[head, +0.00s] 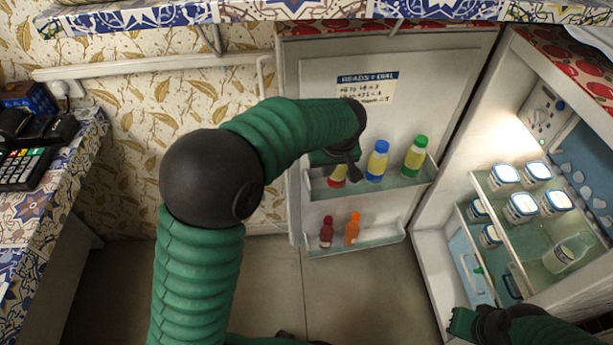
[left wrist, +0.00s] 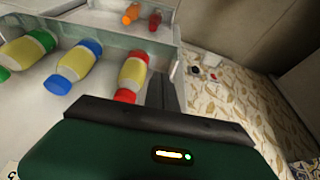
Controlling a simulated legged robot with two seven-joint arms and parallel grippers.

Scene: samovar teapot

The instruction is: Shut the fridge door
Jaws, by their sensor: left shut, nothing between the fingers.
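The white fridge door (head: 325,90) stands wide open in the head view, its inner side with two bottle shelves facing me. The fridge body (head: 440,270) is on the right, lit inside. My left arm reaches up from below, and my left gripper (head: 352,170) is shut and empty in front of the door's upper shelf, by the red-capped bottle (head: 337,178). I cannot tell whether it touches the door. In the left wrist view the door shelf (left wrist: 100,32) lies just beyond the gripper's dark edge. My right gripper (head: 465,322) is at the lower right before the fridge; its fingers are unclear.
Blue-capped (head: 377,160) and green-capped (head: 415,156) bottles stand on the upper door shelf; small red (head: 326,231) and orange (head: 352,228) bottles stand below. Lidded jars (head: 521,207) sit inside the fridge. A patterned counter (head: 40,210) is at left. Floor (head: 340,285) between is clear.

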